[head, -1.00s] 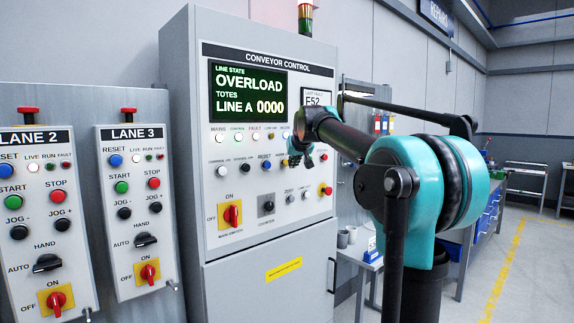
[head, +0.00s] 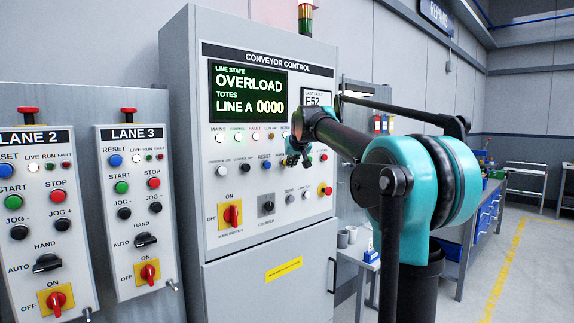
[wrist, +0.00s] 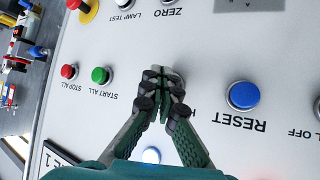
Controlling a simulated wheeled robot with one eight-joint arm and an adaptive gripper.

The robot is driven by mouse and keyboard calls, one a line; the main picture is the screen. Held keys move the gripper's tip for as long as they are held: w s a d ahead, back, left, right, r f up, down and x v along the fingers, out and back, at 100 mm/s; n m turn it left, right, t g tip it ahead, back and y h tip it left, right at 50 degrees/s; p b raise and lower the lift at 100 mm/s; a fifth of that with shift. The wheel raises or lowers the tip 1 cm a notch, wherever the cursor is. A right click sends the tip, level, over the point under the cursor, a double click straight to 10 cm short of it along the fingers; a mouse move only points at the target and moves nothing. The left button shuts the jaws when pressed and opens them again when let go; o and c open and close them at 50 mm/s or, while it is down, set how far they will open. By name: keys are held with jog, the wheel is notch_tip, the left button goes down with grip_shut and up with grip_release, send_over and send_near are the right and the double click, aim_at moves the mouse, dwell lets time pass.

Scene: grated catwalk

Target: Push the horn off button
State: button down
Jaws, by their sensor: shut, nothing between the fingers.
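My gripper (wrist: 163,88) is shut and empty, its fingertips together at the panel face in the wrist view. They cover the spot between the blue RESET button (wrist: 243,95) and the green START ALL button (wrist: 101,75). A pale edge shows just behind the tips, and most of a label starting with H is hidden by a finger. The horn off button itself cannot be made out, and I cannot tell whether the tips touch it. In the head view my gripper (head: 297,157) is in front of the button row of the conveyor control cabinet (head: 250,225).
The red STOP ALL button (wrist: 69,72) is beside START ALL. A red mushroom button on yellow (wrist: 84,8) and the ZERO button (wrist: 169,1) are at the wrist view's top. The screen (head: 247,92) reads OVERLOAD. The LANE 3 panel (head: 140,215) stands left.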

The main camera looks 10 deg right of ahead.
jog(key=shift+w+a, duration=0.45)
jog(key=shift+w, duration=0.15)
dwell(0.7)
jog(key=shift+s+d, duration=0.1)
jog(key=shift+s, duration=0.05)
dwell(0.3)
jog(key=shift+s+d, duration=0.65)
jog(key=shift+s, duration=0.2)
jog(key=s+d, duration=0.1)
jog(key=s, duration=0.1)
jog(key=s+d, duration=0.2)
dwell(0.3)
dwell(0.4)
